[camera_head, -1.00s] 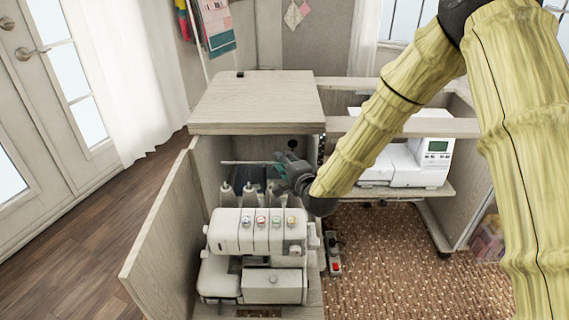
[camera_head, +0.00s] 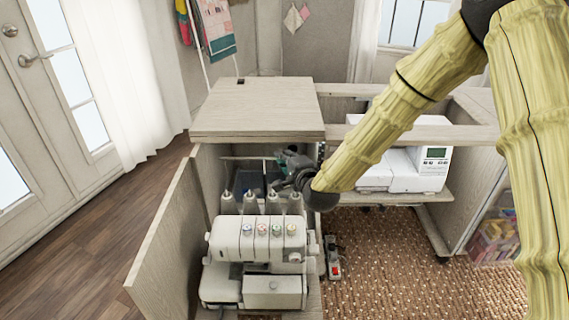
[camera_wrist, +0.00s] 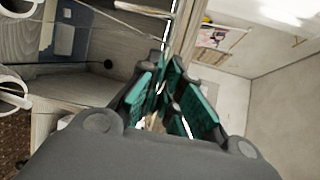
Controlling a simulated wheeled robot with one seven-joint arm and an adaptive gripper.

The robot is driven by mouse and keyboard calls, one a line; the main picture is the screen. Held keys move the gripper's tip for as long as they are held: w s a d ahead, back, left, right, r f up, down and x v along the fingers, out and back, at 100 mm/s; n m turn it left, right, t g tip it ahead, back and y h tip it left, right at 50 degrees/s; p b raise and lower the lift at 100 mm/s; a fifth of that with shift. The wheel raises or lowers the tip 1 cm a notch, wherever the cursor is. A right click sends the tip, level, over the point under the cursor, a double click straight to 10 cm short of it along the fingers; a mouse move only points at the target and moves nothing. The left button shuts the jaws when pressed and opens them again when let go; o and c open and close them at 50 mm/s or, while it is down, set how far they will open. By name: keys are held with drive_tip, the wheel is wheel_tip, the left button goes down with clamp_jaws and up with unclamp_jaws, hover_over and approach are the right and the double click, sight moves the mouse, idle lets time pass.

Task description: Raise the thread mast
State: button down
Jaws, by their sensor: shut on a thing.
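A white serger (camera_head: 258,238) with several coloured dials stands in the open left compartment of the cabinet. Several pale thread cones (camera_head: 250,203) stand behind its top. The thread mast (camera_head: 246,158) shows as a thin, nearly level bar above the cones, under the cabinet top. My gripper (camera_head: 284,163) is at the bar's right end, and my wrist hides part of that area. In the wrist view, a thin rod with a cross bar (camera_wrist: 145,9) runs down to my teal-padded fingers (camera_wrist: 166,72). They are closed on the mast's rod, though the contact is partly hidden.
The cabinet top (camera_head: 258,108) overhangs close above my gripper. An open door (camera_head: 165,235) stands to the left. A white sewing machine (camera_head: 405,168) sits on the right shelf. A pedal with a red part (camera_head: 333,262) lies on the patterned rug (camera_head: 410,260).

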wheel_tip(320, 180, up, 15)
drive_tip(key=p, duration=0.6)
drive_tip(key=shift+p, duration=0.3)
drive_tip(key=shift+w, duration=0.1)
drive_tip(key=c, duration=1.9)
unclamp_jaws()
drive_tip(key=o, duration=0.3)
drive_tip(key=v, duration=1.2)
